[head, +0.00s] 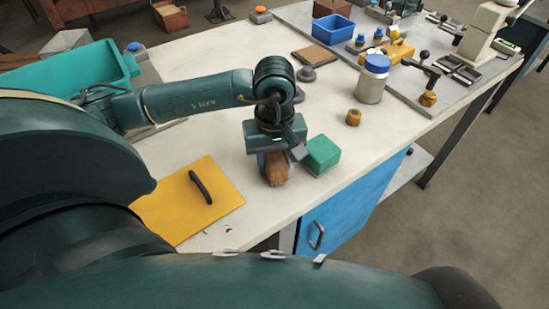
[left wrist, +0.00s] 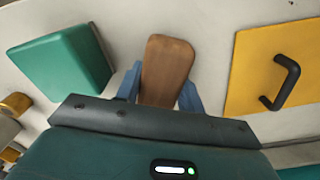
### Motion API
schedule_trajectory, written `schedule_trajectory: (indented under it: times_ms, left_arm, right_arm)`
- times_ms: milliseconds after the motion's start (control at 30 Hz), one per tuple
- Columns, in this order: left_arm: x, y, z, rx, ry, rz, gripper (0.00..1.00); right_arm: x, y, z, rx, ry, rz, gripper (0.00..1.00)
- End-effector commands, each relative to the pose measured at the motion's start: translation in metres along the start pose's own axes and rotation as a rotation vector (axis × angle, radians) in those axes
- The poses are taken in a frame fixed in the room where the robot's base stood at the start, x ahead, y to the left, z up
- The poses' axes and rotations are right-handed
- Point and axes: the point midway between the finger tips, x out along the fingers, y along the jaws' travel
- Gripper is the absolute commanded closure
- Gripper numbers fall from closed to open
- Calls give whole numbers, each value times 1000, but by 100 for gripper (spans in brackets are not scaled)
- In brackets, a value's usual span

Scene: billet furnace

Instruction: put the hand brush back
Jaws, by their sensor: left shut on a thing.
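In the left wrist view, the brush's wood (left wrist: 167,66) sits between the two blue fingers of the gripper (left wrist: 162,92). I cannot tell whether the brush touches the bench top. My right gripper is not in view.
A green block (head: 322,155) stands close right of the brush. A yellow plate (head: 225,190) with a black handle lies to the left. A blue-lidded jar (head: 373,82), a brass piece (head: 353,117) and a blue bin (head: 333,28) stand farther back. The bench edge is near on the right.

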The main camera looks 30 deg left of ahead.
Motion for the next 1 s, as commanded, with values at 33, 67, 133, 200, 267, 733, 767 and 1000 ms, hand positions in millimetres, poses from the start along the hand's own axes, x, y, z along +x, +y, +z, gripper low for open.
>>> schedule_trajectory:
  times_ms: [33, 67, 133, 200, 267, 733, 767, 1000]
  left_arm:
    - [2, 0, 0, 0, 0, -1, 60]
    - [1, 0, 0, 0, 0, -1, 58]
    - [1, 0, 0, 0, 0, -1, 52]
    - [1, 0, 0, 0, 0, -1, 46]
    - [1, 0, 0, 0, 0, -1, 42]
    - [-19, 1, -1, 1, 4, 5, 40]
    - [-25, 1, -1, 1, 4, 4, 40]
    - [-79, 1, 0, 2, 4, 5, 40]
  right_arm:
    - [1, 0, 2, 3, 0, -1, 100]
    - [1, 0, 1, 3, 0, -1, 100]
    - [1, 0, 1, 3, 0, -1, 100]
    - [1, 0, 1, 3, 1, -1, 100]
    - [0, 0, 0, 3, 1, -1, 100]
    - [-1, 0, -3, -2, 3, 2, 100]
    - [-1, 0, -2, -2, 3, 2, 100]
    - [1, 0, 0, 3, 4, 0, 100]
